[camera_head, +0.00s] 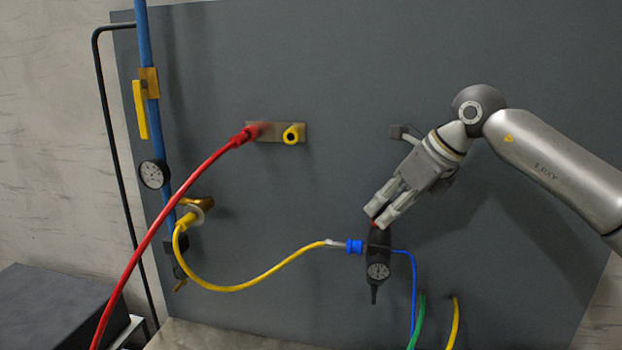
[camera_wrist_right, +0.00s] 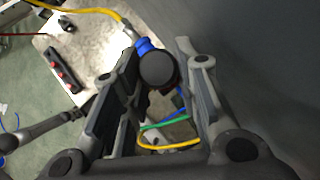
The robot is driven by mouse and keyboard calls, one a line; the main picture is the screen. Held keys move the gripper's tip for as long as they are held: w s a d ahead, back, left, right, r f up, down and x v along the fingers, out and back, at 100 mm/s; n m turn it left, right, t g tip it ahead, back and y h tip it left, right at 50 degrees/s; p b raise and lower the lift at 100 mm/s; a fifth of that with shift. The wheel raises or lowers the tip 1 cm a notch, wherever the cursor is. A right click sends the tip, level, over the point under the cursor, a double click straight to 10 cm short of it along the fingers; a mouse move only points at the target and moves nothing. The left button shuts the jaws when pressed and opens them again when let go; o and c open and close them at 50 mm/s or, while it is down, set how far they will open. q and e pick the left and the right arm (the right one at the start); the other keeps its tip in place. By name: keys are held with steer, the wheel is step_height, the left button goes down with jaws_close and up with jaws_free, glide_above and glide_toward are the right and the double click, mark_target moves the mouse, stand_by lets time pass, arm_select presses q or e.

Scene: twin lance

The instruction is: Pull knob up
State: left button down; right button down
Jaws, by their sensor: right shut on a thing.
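The knob (camera_wrist_right: 158,68) is a round black cap on top of a black regulator (camera_head: 378,245), seen from above in the right wrist view. My right gripper (camera_head: 378,217) reaches down from the upper right to the regulator's top, its fingers shut on the knob. A small red patch shows at the fingertips. In the right wrist view the fingers (camera_wrist_right: 158,70) stand on either side of the knob. In the head view the fingers mostly hide it. The regulator hangs upright on the grey panel, with a gauge (camera_head: 378,271) low on its front. My left gripper is in neither view.
A yellow hose (camera_head: 245,287) joins the regulator's left side at a blue fitting (camera_head: 354,246). A thin blue hose (camera_head: 413,285) leaves its right side. A red hose (camera_head: 165,212) crosses the panel's left. Green (camera_head: 420,320) and yellow hose ends stand below right.

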steer(key=shift+r, duration=0.2)
steer(key=c, duration=1.2)
jaws_free()
steer(key=shift+f, duration=0.1)
steer(key=p+v, duration=0.2)
steer(key=v, duration=0.5)
steer(key=shift+p, duration=0.3)
